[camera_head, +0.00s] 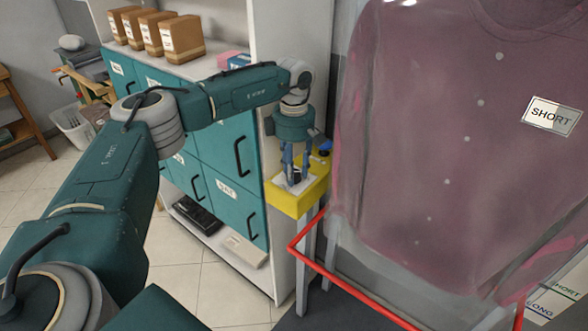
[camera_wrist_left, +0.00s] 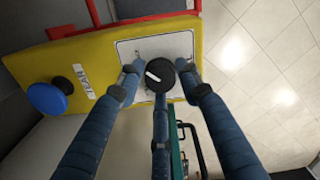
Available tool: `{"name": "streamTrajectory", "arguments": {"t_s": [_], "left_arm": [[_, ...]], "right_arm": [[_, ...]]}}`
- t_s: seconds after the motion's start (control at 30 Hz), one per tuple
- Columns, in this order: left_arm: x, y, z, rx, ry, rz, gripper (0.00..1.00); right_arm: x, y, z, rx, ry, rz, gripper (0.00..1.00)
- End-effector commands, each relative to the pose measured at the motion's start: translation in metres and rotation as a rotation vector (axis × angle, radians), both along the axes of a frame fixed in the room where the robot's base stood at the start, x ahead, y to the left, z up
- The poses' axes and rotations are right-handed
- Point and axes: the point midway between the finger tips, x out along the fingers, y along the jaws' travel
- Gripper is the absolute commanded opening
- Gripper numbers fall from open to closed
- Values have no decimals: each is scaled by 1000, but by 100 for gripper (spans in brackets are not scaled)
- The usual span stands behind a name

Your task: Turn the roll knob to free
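The roll knob (camera_wrist_left: 163,67) is a round black knob with a white pointer stripe, on a pale plate (camera_wrist_left: 126,48) on a yellow control box (camera_wrist_left: 30,66). The stripe lies on the knob's left half in the left wrist view, tilted. Plate lettering is too small to read. My left gripper (camera_head: 296,172) points down at the yellow box (camera_head: 283,203) in the head view. In the left wrist view, the fingers of my left gripper (camera_wrist_left: 158,78) stand spread around the knob, with a gap at its left side; contact by the third finger is unclear. My right gripper is not in view.
A blue button (camera_wrist_left: 46,99) and a "TEAR" label (camera_wrist_left: 83,82) sit beside the plate. A red rail (camera_head: 330,262) runs in front of the box. A bagged maroon shirt (camera_head: 440,130) hangs at right. Teal lockers (camera_head: 235,150) stand behind my left arm.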

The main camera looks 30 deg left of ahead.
Motion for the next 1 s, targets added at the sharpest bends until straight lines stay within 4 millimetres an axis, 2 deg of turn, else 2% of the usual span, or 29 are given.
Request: {"name": "streamTrajectory", "arguments": {"t_s": [0.03,0.1,0.13,0.57,1.0], "left_arm": [[0,0,0,0,0,0,20],[0,0,0,0,-1,0,6],[0,0,0,0,-1,0,5],[1,0,1,1,-2,89,5],[2,0,2,-1,-5,461,5]], "right_arm": [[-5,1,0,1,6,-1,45],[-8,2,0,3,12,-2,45],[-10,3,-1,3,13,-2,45],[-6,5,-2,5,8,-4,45],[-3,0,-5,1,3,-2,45]]}}
